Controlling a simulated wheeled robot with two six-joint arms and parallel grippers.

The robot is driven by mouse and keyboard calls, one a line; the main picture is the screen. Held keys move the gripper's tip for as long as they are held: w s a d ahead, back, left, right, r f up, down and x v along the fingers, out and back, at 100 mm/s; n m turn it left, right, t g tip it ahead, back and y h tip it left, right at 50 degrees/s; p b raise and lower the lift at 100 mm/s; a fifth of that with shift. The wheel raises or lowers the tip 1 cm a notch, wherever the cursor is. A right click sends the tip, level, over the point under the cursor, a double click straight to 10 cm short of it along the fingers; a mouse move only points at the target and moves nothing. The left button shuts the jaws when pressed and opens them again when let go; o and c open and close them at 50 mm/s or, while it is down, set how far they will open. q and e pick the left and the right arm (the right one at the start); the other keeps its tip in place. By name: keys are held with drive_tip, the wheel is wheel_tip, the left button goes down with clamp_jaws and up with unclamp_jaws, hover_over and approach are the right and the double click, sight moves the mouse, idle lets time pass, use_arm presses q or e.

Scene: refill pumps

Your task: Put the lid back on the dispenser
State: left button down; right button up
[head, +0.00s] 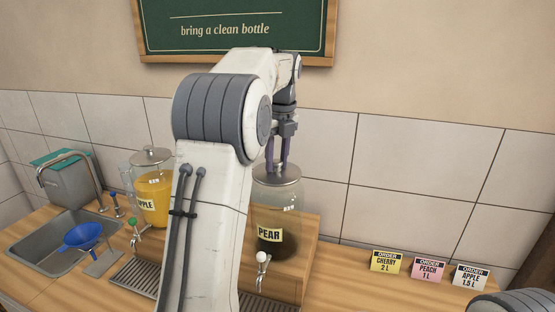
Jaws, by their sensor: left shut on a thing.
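The PEAR dispenser (291,222) is a clear jar with dark contents low inside and a white-knobbed tap. It stands on a wooden riser, partly hidden behind my left arm. Its round metal lid (290,182) is at the jar's mouth and looks about level; I cannot tell whether it is fully seated. My left gripper (278,168) points down from above, shut on the lid at its top middle. My right gripper is out of view.
The APPLE dispenser (154,196), with orange juice and its own lid, stands to the left. A sink (42,236), a blue funnel (82,236) and a grey bin (66,182) are farther left. Order cards (429,268) stand on the right. The counter between the riser and cards is clear.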

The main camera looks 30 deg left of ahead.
use_arm(q)
drive_tip(key=shift+p, duration=0.3)
drive_tip(key=shift+f, duration=0.15)
idle(1.1)
drive_tip(key=shift+p, duration=0.45)
idle(0.5)
unclamp_jaws()
idle(0.4)
drive_tip(key=shift+r+p, duration=3.5)
drive_tip(key=shift+p, duration=0.35)
